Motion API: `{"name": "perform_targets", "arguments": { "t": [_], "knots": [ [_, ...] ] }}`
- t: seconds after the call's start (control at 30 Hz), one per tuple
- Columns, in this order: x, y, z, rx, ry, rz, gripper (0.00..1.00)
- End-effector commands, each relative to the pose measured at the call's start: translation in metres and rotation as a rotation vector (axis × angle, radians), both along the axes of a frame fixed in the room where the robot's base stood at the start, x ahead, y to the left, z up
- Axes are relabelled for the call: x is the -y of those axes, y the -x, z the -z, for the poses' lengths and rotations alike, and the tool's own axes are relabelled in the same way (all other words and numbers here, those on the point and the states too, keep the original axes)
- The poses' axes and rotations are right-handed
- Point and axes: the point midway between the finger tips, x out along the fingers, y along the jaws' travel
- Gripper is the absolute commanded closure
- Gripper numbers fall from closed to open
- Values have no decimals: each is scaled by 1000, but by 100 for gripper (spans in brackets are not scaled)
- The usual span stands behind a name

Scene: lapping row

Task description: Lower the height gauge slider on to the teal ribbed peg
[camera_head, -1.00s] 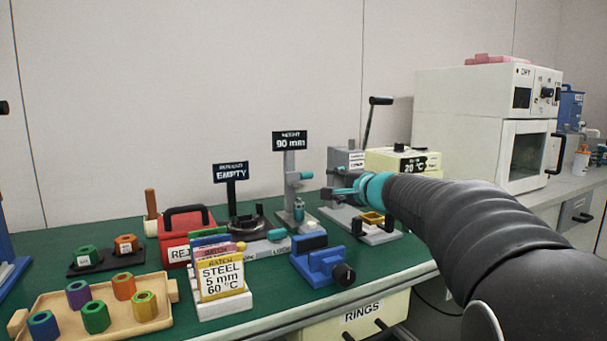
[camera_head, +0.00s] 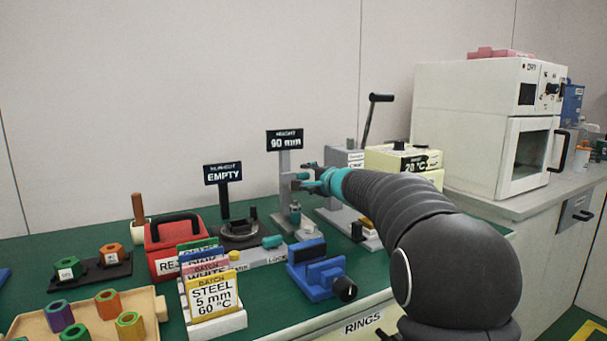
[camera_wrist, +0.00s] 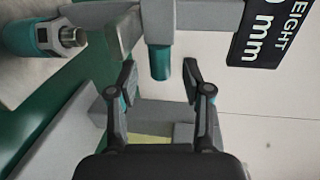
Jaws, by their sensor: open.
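The height gauge (camera_head: 284,165) is a grey post on a base, under a black sign reading HEIGHT 90 mm (camera_head: 284,140). Its grey slider (camera_wrist: 190,14) carries a teal knob (camera_wrist: 160,62) pointing towards my gripper. The teal ribbed peg (camera_head: 295,216) stands on the gauge base below the slider. In the wrist view the peg (camera_wrist: 38,38) lies at the left, its metal tip facing the slider with a gap between. My gripper (camera_wrist: 160,78) is open, one finger either side of the knob, with gaps showing. In the head view my gripper (camera_head: 308,181) is at slider height and partly hides it.
A blue vise (camera_head: 316,272) and a batch card rack (camera_head: 215,323) stand in front. A ring stand with an EMPTY sign (camera_head: 223,173) is left of the gauge. A grey lever press (camera_head: 345,160) and a cream temperature box (camera_head: 403,160) stand close behind my arm.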

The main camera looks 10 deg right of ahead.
Motion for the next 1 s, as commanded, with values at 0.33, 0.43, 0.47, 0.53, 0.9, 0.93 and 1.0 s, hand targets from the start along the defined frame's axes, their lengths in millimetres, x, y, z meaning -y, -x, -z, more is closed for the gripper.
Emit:
{"name": "perform_targets", "arguments": {
  "t": [0.33, 0.43, 0.47, 0.53, 0.9, 0.93, 1.0],
  "knots": [
    [-10, -29, 4, 0, 0, 0, 50],
    [-10, -31, 5, 0, 1, 0, 50],
    [-10, -31, 5, 1, 1, 0, 50],
    [-10, -31, 5, 0, 1, 0, 50],
    [-10, -30, 5, 0, 0, 1, 100],
    [-10, -30, 5, 0, 0, 1, 100],
    [-10, -30, 5, 0, 0, 1, 100]
  ]
}}
